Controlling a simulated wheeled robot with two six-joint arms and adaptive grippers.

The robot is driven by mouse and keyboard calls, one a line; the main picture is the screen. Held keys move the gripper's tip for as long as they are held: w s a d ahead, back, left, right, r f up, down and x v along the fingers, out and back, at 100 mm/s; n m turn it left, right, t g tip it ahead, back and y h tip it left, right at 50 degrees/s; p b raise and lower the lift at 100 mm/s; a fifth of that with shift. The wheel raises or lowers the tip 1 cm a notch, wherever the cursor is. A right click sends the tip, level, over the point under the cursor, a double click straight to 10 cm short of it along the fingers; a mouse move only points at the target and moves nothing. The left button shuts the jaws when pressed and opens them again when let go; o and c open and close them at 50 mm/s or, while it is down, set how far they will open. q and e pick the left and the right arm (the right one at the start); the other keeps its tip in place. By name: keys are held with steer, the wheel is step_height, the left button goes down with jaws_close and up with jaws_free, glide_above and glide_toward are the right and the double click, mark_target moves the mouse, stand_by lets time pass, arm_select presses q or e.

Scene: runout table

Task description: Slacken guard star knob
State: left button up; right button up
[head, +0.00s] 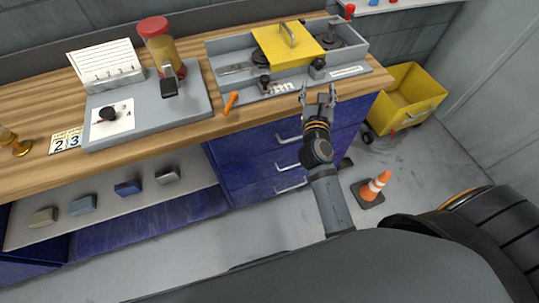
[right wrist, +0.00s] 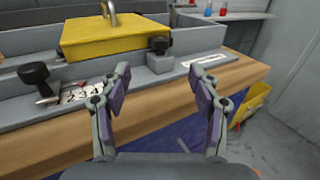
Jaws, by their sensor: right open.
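The yellow guard (head: 288,44) with a metal handle sits on a grey machine (head: 222,57) on the bench; it also shows in the right wrist view (right wrist: 115,37). My left gripper is out of view.
An orange tool (head: 231,102) lies left of the machine on the wooden bench. A grey fixture plate (head: 190,104) with a jar stands further left. Blue drawers (head: 250,160) are below.

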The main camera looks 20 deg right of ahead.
steer(key=s+a+r+n+t+y, duration=0.1)
steer(key=a+r+n+t+y, duration=0.15)
steer(key=a+n+y, duration=0.55)
steer(key=s+a+r+n+t+y, duration=0.1)
steer(key=s+a+r+n+y, duration=0.2)
steer(key=n, duration=0.9)
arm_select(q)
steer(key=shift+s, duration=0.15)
arm_select(e)
steer(key=s+a+f+n+g+y, duration=0.3)
steer(key=s+a+f+n+g, duration=0.2)
steer(key=n, duration=1)
steer(key=shift+s+a+f+n+g+y, duration=0.25)
steer(key=shift+a+f+g, duration=0.65)
steer(key=shift+f+g, duration=1.4)
steer(key=shift+w+f+t, duration=0.2)
steer(key=shift+f+t, duration=0.2)
steer(key=shift+t, duration=0.05)
